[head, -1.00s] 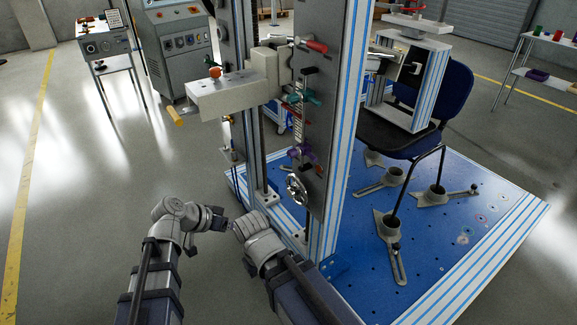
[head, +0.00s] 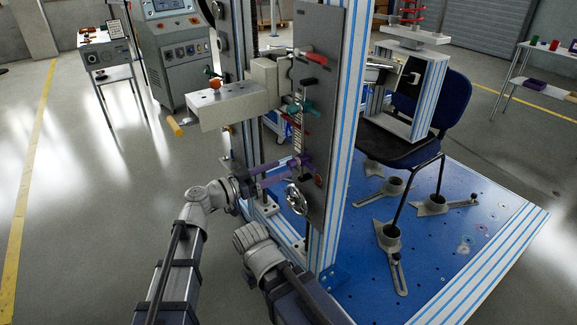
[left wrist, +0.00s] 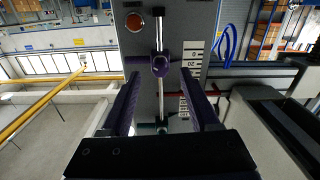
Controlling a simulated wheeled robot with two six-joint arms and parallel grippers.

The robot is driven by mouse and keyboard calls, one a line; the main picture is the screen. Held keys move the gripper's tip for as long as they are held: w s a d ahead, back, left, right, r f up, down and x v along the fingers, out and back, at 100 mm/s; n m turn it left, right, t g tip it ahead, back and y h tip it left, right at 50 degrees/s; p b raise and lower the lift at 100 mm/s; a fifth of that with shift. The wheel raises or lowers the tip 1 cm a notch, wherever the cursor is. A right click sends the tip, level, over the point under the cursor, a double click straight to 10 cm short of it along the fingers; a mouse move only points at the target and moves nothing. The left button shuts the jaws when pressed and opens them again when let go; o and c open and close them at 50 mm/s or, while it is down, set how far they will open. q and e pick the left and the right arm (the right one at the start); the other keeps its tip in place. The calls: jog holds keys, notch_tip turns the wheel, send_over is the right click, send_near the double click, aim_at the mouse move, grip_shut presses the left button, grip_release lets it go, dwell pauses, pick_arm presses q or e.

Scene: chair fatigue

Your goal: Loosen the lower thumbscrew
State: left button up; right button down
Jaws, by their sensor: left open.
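The lower thumbscrew is the purple one (head: 305,160) low on the grey upright panel, beside a scale strip. In the left wrist view its purple knob and crossbar (left wrist: 160,66) sit on a thin vertical rod, near the middle above my fingertips. My left gripper (head: 284,168) is open, with its purple fingers pointing at the thumbscrew. In the left wrist view the fingers (left wrist: 165,88) stand either side of the rod, with the knob between their lines. I cannot tell whether they touch it. A teal thumbscrew (head: 304,105) sits higher on the panel. My right gripper does not show.
A handwheel (head: 296,198) and a red button (head: 318,181) are low on the panel, close to my left gripper. A grey block arm (head: 235,105) juts left above it. The blue base plate (head: 450,240) carries a chair (head: 440,100) at right.

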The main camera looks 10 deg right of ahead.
aim_at(288, 166)
pick_arm(q)
jog(key=shift+x, duration=2.2)
grip_shut()
